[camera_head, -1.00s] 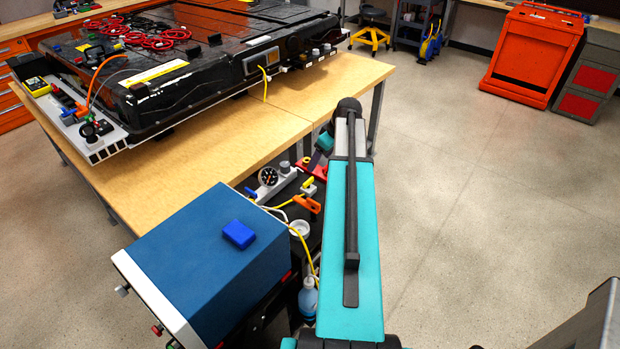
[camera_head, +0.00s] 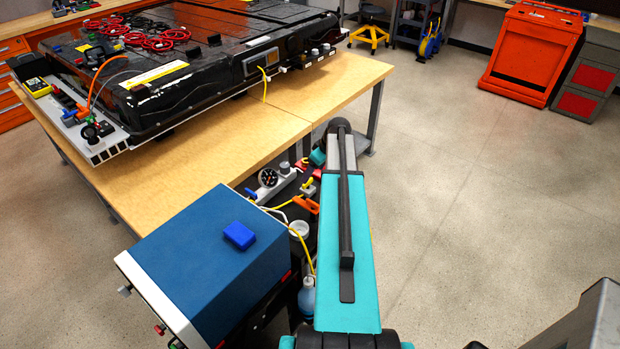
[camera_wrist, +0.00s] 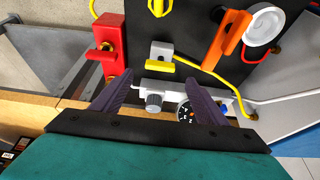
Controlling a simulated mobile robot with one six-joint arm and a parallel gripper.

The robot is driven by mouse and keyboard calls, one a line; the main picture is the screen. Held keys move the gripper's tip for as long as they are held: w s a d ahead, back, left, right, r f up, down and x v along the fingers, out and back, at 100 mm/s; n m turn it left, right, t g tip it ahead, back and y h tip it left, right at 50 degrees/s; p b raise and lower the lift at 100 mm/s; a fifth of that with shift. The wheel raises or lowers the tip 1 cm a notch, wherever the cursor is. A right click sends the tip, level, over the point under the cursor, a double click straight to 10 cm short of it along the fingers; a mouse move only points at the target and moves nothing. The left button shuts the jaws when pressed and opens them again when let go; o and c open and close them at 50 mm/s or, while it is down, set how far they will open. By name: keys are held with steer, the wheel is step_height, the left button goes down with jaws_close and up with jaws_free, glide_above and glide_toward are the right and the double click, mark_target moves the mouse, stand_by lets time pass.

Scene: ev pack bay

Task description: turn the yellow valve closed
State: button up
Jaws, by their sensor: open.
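The yellow valve handle (camera_wrist: 160,66) is on a small light grey body on a dark panel, near the centre of the wrist view. Its bar lies roughly across that picture. It also shows small in the head view as a yellow handle (camera_head: 308,182), left of my arm. My gripper (camera_wrist: 160,80) is open, with its two purple fingers spread apart. In the wrist view the handle appears between and just beyond the fingertips. I see nothing held, and I cannot tell whether the fingers touch the handle. My gripper is mostly hidden by my arm in the head view.
A gauge (camera_wrist: 187,112) and grey knob (camera_wrist: 154,103) are near the fingers. A yellow hose crosses the panel. A blue box (camera_head: 205,260) stands beside the wooden table (camera_head: 200,150).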

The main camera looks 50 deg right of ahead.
mark_target(309, 186)
steer(key=shift+p+x, duration=0.95)
steer(key=shift+x, duration=2.35)
steer(key=shift+s, duration=0.1)
steer(key=c, duration=1.1)
steer(key=shift+o, duration=0.2)
